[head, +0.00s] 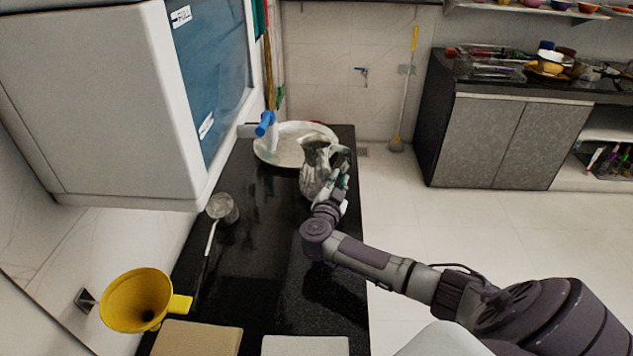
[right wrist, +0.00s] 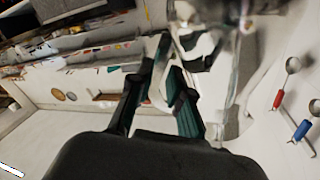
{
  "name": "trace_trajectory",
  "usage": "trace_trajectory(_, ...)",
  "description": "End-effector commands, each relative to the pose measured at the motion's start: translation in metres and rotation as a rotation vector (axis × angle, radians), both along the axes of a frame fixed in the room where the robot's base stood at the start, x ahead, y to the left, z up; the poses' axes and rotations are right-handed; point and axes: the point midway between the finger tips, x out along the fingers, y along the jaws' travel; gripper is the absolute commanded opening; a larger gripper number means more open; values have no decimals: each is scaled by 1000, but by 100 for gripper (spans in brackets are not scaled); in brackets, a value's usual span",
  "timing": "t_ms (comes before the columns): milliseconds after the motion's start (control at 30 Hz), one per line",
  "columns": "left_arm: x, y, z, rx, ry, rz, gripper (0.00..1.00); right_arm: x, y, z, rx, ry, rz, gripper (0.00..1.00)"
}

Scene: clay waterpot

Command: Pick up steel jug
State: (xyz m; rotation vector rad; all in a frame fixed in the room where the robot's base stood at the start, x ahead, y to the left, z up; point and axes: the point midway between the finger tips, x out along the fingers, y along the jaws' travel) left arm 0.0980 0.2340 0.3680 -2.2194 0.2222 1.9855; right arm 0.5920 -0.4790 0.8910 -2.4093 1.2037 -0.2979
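The steel jug (head: 314,168) is shiny and stands upright on the black counter, in front of the large pale round basin. My right gripper (head: 337,178) is at the jug's right side, overlapping it in the head view. In the right wrist view my two dark green-edged fingers (right wrist: 167,72) point at the reflective jug (right wrist: 222,60), which fills the upper middle and right. A pale gap shows between the fingers. Whether they hold part of the jug, such as its handle, I cannot tell. My left gripper is not in view.
The basin (head: 285,146) lies behind the jug under a blue-handled tap (head: 265,124). A strainer (head: 222,208), a yellow funnel (head: 138,302) and boards (head: 198,340) are on the left and near side. The counter's right edge is close to the jug, with open floor beyond.

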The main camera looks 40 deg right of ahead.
Motion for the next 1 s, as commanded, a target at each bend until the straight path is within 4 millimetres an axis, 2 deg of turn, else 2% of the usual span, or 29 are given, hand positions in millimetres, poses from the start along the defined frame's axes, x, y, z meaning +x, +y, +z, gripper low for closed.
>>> trace_trajectory(133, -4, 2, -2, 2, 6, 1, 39, 11, -15, 0, -2, 1, 0, 19)
trace_trajectory(400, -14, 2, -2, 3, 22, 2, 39, 14, -18, 0, 1, 1, 0, 19)
trace_trajectory(433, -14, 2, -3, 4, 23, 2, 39, 14, -18, 0, 1, 1, 0, 17)
trace_trajectory(533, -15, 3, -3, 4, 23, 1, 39, 13, -18, 0, 1, 1, 0, 0)
trace_trajectory(1000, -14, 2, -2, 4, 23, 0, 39, 14, -18, 1, 0, -2, 0, 0)
